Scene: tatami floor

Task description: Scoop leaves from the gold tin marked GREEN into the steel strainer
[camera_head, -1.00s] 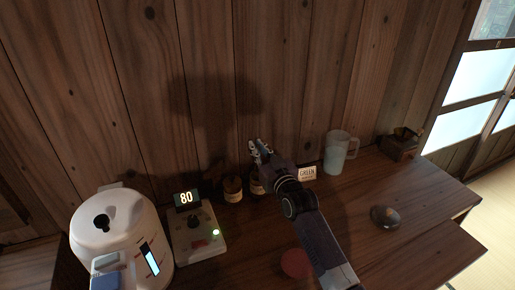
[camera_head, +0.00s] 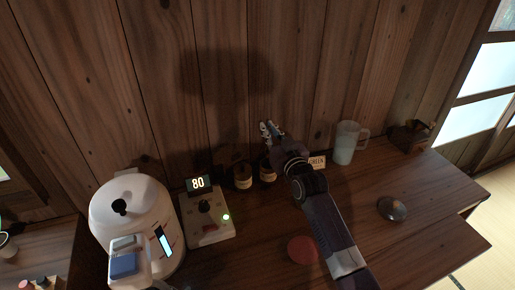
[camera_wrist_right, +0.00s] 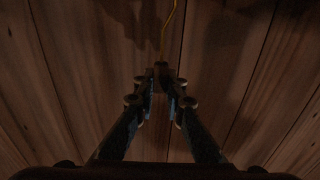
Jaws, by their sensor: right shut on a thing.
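My right gripper (camera_head: 270,130) is above the back of the table, by the wooden wall. In the right wrist view its fingers (camera_wrist_right: 161,76) are shut on a thin golden stem (camera_wrist_right: 168,28), which points away from them; its far end is out of view. A small sign marked GREEN (camera_head: 317,162) stands right of my right arm; the tin it marks cannot be made out and may be behind the arm. Two dark jars with pale bands, one left (camera_head: 242,176) and one partly covered (camera_head: 267,172), stand below the gripper. A shiny round metal piece (camera_head: 392,208), perhaps the strainer, lies at right.
A white kettle (camera_head: 100,215) and a control box reading 80 (camera_head: 212,228) stand at left. A frosted pitcher (camera_head: 345,145) and a small wooden box (camera_head: 408,139) stand at back right. A red disc (camera_head: 302,249) lies beside my arm. The table's right front is mostly clear.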

